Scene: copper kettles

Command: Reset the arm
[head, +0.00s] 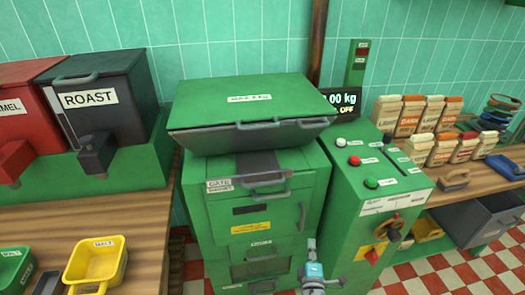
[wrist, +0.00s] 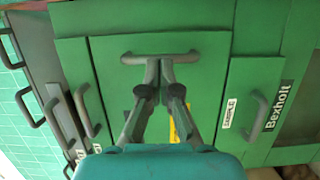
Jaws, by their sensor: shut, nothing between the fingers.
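My gripper (head: 311,246) shows at the bottom middle of the head view, in front of the green machine (head: 255,215). In the wrist view my gripper (wrist: 159,68) has its two fingers meeting at the tips, shut with nothing between them. The tips overlap the middle of a grey bar handle (wrist: 190,57) on a green front panel (wrist: 215,75). I cannot tell whether they touch it. Most of my arm is out of view.
A control box (head: 375,180) with buttons and a red-tagged knob stands right of the machine. A yellow scoop (head: 97,260) lies on the left wooden counter (head: 140,215), below a dark ROAST bin (head: 110,95). Several labelled bags (head: 410,112) stand on the right bench. Checkered floor shows lower right.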

